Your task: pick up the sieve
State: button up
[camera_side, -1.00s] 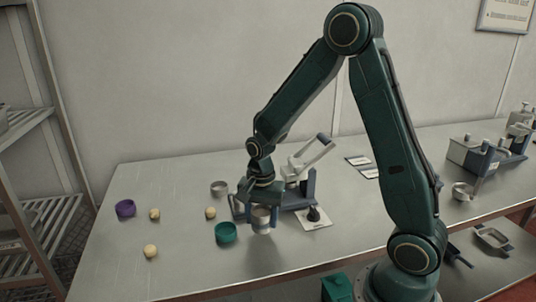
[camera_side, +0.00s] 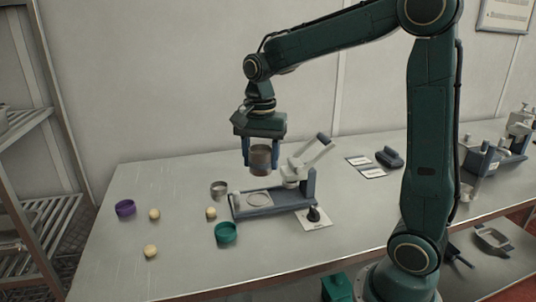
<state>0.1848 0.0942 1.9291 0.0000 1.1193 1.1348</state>
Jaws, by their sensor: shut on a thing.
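My gripper (camera_side: 261,164) is shut on a short, round metal cylinder, the sieve (camera_side: 260,153). One finger is on each side of it. The sieve looks upright and is held in the air, clear of the table, above the left part of the blue lever press. Its inside and mesh cannot be made out at this size.
The lever press (camera_side: 256,201), with a raised light handle, stands below. Around it are a grey ring (camera_side: 219,189), a green bowl (camera_side: 226,233), a purple bowl (camera_side: 125,208), pale balls (camera_side: 151,251) and a black-knobbed tool (camera_side: 314,214). The table's front left is mostly clear.

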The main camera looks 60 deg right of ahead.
jog(key=shift+r, duration=0.45)
dwell(0.3)
jog(key=w+a+f, duration=0.5)
jog(key=w+f, duration=0.3)
jog(key=f, duration=0.2)
jog(key=shift+a+f, duration=0.25)
jog(key=shift+f, duration=0.15)
jog(key=shift+f, duration=0.1)
jog(key=shift+f, duration=1.35)
jog(key=shift+a, duration=0.1)
